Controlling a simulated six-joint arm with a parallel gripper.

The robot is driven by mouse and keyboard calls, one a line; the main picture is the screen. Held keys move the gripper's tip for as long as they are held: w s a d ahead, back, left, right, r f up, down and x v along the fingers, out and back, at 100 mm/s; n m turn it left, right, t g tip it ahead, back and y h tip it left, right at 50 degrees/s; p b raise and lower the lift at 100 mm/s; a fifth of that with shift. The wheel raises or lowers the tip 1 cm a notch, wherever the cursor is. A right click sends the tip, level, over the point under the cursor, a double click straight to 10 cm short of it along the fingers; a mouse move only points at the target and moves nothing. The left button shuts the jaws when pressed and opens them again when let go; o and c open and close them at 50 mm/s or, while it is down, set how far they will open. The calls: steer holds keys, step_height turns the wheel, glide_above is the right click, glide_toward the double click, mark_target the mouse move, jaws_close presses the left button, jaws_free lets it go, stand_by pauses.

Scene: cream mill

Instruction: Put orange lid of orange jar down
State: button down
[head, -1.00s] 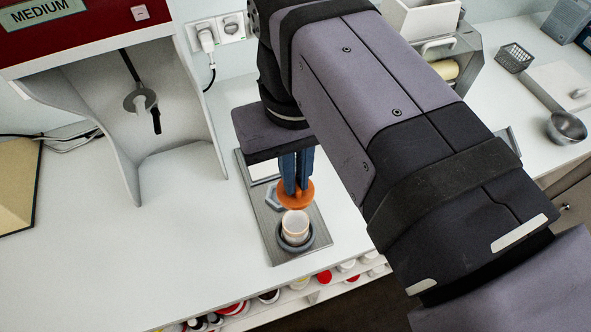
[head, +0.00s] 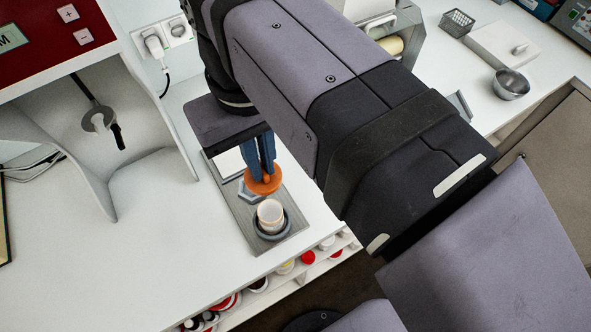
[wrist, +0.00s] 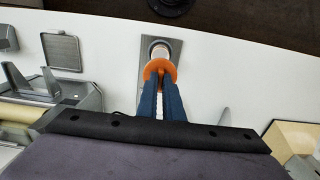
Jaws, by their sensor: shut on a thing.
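My gripper (head: 262,168) points down with blue fingers shut on the orange lid (head: 262,184). The lid is held above a metal plate (head: 231,204) on the white counter. The open, whitish jar (head: 270,213) stands upright in a dark round holder (head: 272,236) at the plate's near end. A grey hexagonal holder (head: 245,193) lies on the plate, partly hidden behind the lid. In the wrist view, the lid (wrist: 158,70) covers part of the jar (wrist: 159,50).
A red-topped machine (head: 60,35) with a stirrer stands at the left. A metal bowl (head: 510,84) and a wire basket (head: 457,22) are at the back right. Bottles sit on a shelf (head: 325,250) below the counter edge. The counter (head: 160,230) left of the plate is clear.

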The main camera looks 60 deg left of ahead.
steer(key=w+d+f+m, duration=0.3)
steer(key=w+f, duration=0.2)
steer(key=w, duration=0.6)
steer(key=shift+w+a+f+n+p, duration=0.25)
steer(key=shift+f+n, duration=0.25)
steer(key=shift+f, duration=2.35)
steer(key=shift+w+a+f+n+p, duration=0.2)
steer(key=shift+w+f+n, duration=0.25)
steer(key=shift+f, duration=2.45)
steer(key=shift+w+a+f+n+p, duration=0.25)
steer(key=shift+f+n, duration=0.3)
steer(key=shift+f, duration=2.3)
steer(key=shift+f, duration=0.15)
steer(key=c, duration=1.9)
jaws_free()
